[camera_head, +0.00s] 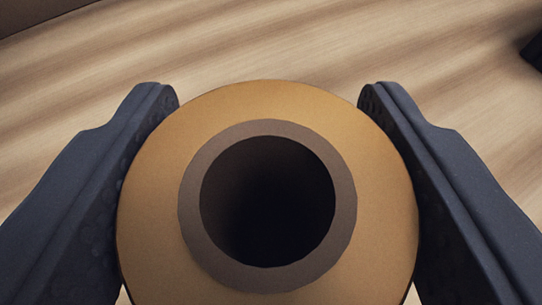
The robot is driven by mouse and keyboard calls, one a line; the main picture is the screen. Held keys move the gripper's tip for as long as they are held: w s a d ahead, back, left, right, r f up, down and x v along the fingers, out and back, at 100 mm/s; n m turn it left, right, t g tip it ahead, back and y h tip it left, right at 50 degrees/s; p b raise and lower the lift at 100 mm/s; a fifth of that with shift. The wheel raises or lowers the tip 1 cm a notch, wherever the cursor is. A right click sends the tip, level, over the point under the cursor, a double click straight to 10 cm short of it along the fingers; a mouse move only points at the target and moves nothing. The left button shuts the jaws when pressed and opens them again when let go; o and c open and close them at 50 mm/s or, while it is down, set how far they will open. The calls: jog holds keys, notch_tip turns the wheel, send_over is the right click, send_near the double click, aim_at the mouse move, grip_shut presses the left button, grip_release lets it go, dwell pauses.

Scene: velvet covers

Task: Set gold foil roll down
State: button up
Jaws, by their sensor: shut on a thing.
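The gold foil roll (150,205) fills the lower middle of the view, seen end-on. It has a gold outer ring, a brown inner core ring (345,200) and a dark hollow centre. My gripper (268,100) is shut on the roll, with one dark finger at its left side and one at its right. The roll hides what lies directly beneath it, so I cannot tell whether it touches a surface.
A light wood-grained surface (290,40) spreads behind the roll and looks clear. A dark object (535,52) is cut off at the right edge. A brown edge (35,14) shows at the top left.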

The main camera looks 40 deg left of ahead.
jog(key=o, duration=1.1)
jog(key=v, duration=1.2)
